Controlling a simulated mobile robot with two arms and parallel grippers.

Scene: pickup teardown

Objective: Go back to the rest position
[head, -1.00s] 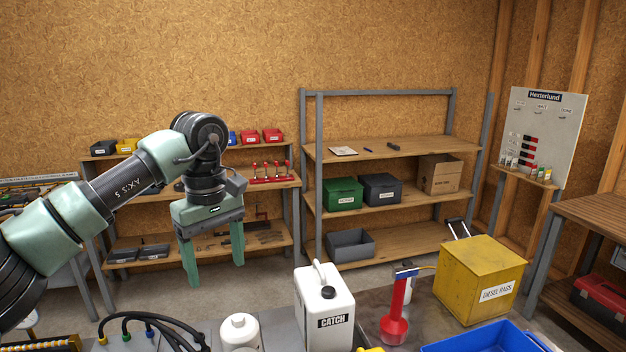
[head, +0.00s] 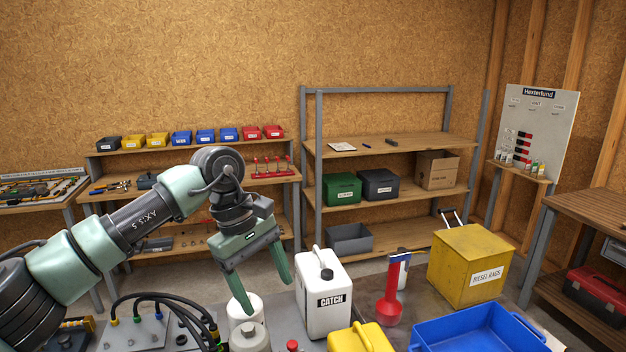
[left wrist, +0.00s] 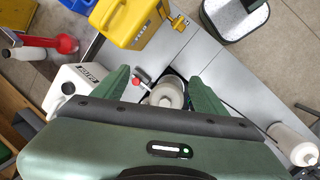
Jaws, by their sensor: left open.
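My left gripper (head: 266,297) hangs from the arm on the left, its two green fingers spread and pointing down. It is open and empty above the grey bench, just left of the white CATCH can (head: 325,300). In the left wrist view the open fingers (left wrist: 165,90) show on either side of a pale round container (left wrist: 168,92). I cannot tell how far below the fingertips it is. In the head view a white bottle (head: 246,312) stands beside the left finger, with a pale cap in front of it. My right gripper is not in view.
A yellow can (head: 360,338), a red funnel-shaped tool (head: 389,300), a blue tray (head: 478,318) and a yellow DIESEL RAGS box (head: 471,266) crowd the front right. Black hoses (head: 180,304) arch at front left. Shelves (head: 392,195) stand along the back wall, with open floor before them.

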